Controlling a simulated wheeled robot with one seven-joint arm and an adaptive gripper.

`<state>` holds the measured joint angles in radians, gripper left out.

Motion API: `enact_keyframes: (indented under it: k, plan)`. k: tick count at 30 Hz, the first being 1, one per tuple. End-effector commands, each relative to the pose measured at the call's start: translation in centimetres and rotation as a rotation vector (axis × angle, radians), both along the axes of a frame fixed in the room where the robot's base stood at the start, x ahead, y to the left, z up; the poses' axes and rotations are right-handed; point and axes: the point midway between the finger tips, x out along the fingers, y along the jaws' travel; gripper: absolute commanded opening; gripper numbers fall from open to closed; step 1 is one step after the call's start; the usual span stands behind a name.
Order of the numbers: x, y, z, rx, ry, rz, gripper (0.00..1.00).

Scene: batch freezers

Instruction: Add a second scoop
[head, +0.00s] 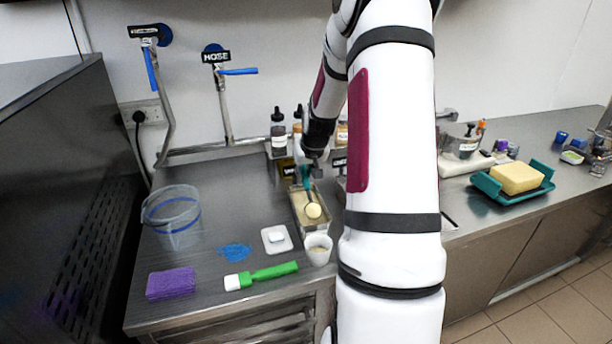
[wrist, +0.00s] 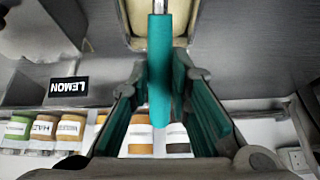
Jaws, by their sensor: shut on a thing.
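My gripper (wrist: 160,100) is shut on the teal handle of a scoop (wrist: 160,70), seen in the wrist view. In the head view the scoop's handle (head: 306,182) slants down into a long metal tub (head: 297,212) of pale ice cream. A round pale ball (head: 314,210) shows at the scoop's lower end, inside the tub outline; I cannot tell whether it is lifted clear of the ice cream. A white cup (head: 319,250) stands just in front of the tub, with something pale inside. My arm hides the counter right of the tub.
A clear bucket (head: 174,222), purple sponge (head: 170,284), green brush (head: 262,275), white dish (head: 277,239) and blue patch (head: 235,252) occupy the left counter. Bottles (head: 278,130) stand behind the tub. A teal tray (head: 482,186) holds a yellow block (head: 516,178) at right.

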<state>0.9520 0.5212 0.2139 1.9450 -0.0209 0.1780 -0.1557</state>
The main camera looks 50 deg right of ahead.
Motion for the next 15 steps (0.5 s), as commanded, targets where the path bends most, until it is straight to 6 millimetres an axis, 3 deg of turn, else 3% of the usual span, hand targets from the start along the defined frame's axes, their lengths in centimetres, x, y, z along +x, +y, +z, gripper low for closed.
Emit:
enact_keyframes:
  k: [11,15]
  plan:
    - [0.5,-0.4,2.4,-0.001,-0.001,0.001,0.00]
    - [1.5,-0.9,2.3,0.036,0.052,0.002,0.00]
